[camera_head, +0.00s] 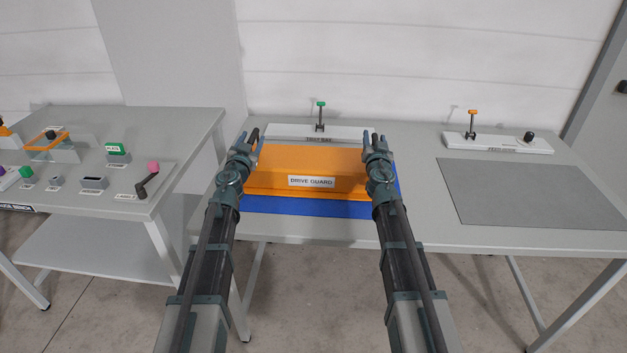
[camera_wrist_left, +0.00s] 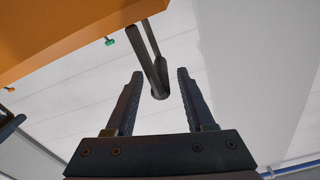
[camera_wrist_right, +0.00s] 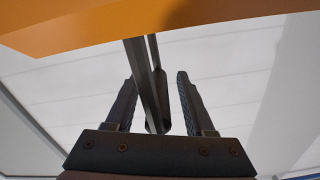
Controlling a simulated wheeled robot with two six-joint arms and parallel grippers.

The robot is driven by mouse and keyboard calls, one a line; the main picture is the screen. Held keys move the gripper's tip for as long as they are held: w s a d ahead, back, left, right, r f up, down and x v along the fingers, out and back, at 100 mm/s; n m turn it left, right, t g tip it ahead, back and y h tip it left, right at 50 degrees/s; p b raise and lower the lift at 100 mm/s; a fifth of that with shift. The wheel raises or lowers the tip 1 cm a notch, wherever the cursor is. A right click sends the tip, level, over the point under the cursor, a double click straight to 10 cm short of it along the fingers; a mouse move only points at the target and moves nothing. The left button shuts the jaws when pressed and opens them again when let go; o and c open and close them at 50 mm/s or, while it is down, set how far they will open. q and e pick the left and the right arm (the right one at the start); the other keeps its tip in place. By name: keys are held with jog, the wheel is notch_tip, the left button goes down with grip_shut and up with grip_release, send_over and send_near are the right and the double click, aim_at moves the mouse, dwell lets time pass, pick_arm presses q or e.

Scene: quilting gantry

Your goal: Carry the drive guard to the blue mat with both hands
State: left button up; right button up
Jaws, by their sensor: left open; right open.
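The orange drive guard (camera_head: 310,158), with a white label on its front, is over the blue mat (camera_head: 300,207). Blue shows along its front and at its right end; whether it rests fully flat is hard to tell. My left gripper (camera_head: 251,138) is open at the guard's left end. In the left wrist view a dark bar handle (camera_wrist_left: 148,58) reaches from the guard to between the spread fingers. My right gripper (camera_head: 375,143) is open at the right end. In the right wrist view another dark handle (camera_wrist_right: 147,85) lies between its fingers, with gaps beside it.
A white test bay strip (camera_head: 345,131) with a green-topped lever stands behind the guard. A grey mat (camera_head: 535,195) lies clear to the right, with another white strip (camera_head: 500,144) behind it. A separate table (camera_head: 190,125) at left carries several small parts.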

pick_arm(q)
jog(key=shift+s, duration=0.1)
jog(key=s+a, duration=0.1)
jog(key=s, duration=1)
jog(key=shift+s+a, duration=0.15)
jog(key=shift+s, duration=0.2)
pick_arm(e)
jog(key=s+a, duration=0.1)
jog(key=s, duration=1.1)
jog(key=shift+a, duration=0.15)
